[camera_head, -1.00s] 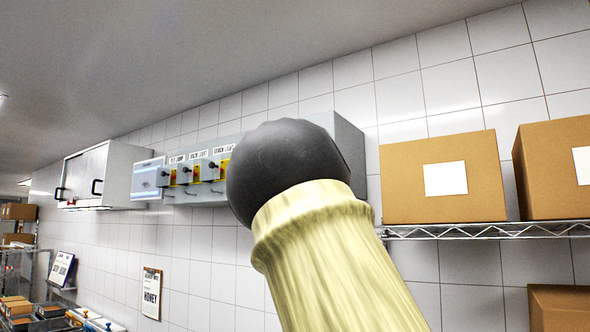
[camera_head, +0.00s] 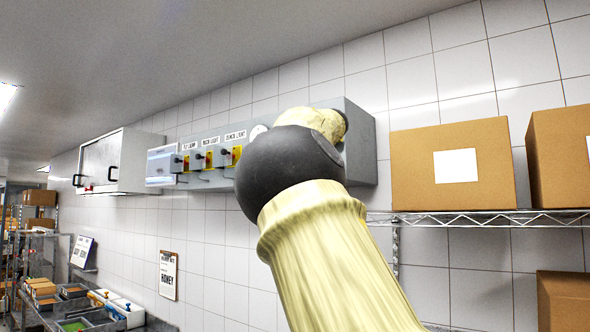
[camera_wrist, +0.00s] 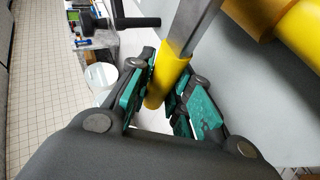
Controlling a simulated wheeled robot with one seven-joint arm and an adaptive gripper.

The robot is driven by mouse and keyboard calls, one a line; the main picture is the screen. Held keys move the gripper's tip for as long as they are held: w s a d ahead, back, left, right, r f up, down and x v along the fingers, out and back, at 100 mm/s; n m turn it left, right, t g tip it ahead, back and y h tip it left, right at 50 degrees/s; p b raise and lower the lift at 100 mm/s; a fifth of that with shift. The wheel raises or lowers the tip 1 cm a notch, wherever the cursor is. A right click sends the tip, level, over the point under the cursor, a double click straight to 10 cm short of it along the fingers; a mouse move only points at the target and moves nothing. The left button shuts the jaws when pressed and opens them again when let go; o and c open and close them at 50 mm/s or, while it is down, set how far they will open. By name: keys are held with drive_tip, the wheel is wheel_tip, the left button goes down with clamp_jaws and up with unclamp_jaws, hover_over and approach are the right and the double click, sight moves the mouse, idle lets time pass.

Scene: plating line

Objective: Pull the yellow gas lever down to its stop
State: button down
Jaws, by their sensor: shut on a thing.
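The yellow gas lever shows in the wrist view as a grey metal bar with a yellow grip (camera_wrist: 168,72) at its end. My gripper (camera_wrist: 160,88), with dark links and green pads, is shut on the yellow grip, with one pad on each side of it. A yellow pipe (camera_wrist: 300,38) runs at the upper right, beside the lever. In the head view my arm hides the lever and my gripper; the grey panel box (camera_head: 362,150) on the tiled wall shows behind the arm.
Several small switches with yellow plates (camera_head: 208,160) sit on the panel, left of my arm. A white cabinet (camera_head: 118,160) hangs further left. Cardboard boxes (camera_head: 425,185) stand on a wire shelf (camera_head: 480,220) at the right. A black handle (camera_wrist: 138,21) juts out near the lever.

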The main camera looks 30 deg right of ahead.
drive_tip(key=shift+d+f, duration=0.1)
drive_tip(key=shift+f, duration=0.15)
drive_tip(key=c, duration=1.3)
unclamp_jaws()
drive_tip(key=shift+r, duration=0.1)
drive_tip(key=shift+r, duration=0.1)
drive_tip(key=shift+s+r, duration=0.2)
drive_tip(key=shift+s, duration=0.3)
drive_tip(key=v, duration=1.1)
